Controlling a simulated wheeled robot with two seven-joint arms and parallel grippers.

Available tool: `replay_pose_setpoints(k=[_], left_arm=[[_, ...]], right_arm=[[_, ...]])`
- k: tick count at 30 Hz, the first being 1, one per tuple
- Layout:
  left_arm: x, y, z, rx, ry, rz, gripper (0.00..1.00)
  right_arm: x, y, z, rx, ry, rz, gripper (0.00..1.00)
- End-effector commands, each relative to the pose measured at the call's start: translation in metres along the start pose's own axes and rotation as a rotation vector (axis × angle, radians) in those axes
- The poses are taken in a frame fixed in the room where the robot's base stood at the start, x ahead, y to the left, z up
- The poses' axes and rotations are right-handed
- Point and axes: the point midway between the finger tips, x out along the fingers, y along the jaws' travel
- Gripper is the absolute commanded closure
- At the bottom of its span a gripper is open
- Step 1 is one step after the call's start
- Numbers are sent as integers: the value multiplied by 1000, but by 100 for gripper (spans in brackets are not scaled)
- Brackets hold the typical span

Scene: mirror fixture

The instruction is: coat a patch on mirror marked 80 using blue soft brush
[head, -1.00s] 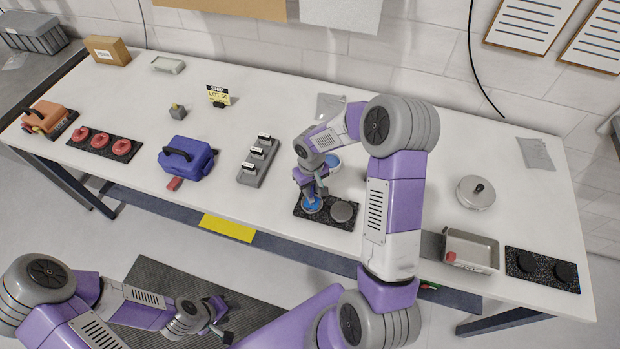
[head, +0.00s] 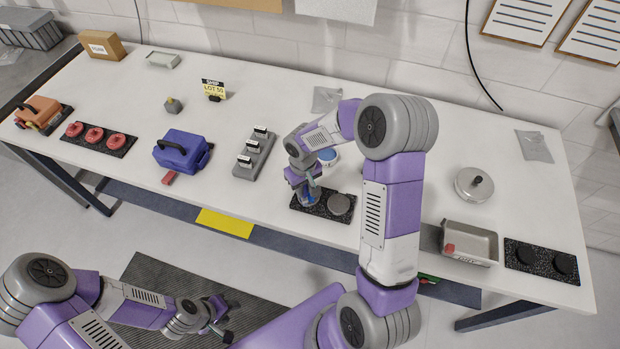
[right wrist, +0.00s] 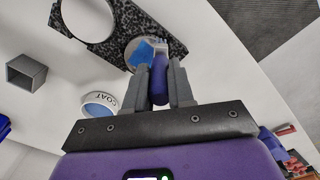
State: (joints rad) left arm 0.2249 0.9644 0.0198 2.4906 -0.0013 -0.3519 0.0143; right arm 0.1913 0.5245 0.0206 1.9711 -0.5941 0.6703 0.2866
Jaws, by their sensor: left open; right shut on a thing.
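My right gripper (head: 306,192) is shut on a blue brush (right wrist: 159,82), upright over the left disc of a black speckled stand (head: 325,210). In the right wrist view the brush's end is at that disc, the left mirror (right wrist: 134,52), which shows a blue area and a grey area; I cannot tell exactly where bristles touch. The grey right mirror (head: 340,204) lies beside it. No 80 mark is readable. A white dish marked COAT (right wrist: 100,104) with blue contents stands behind the stand. My left gripper (head: 217,312) is open and empty, in front of the table.
A grey rack with small labelled cards (head: 254,156), a blue case (head: 182,150) and a red-disc stand (head: 98,138) lie to the left. A metal tray (head: 470,243), a lidded pan (head: 474,185) and another black stand (head: 542,262) lie right.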

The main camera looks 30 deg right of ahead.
Motion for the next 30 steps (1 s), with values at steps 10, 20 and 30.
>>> replay_pose_setpoints(k=[10,20,30], left_arm=[[-19,7,1,0,0,0,57],[-38,14,2,0,0,0,57],[-46,17,2,0,0,0,57]], right_arm=[[-37,-5,0,-3,1,0,100],[-66,-6,0,-4,1,0,100],[-81,-6,-1,-7,1,0,100]])
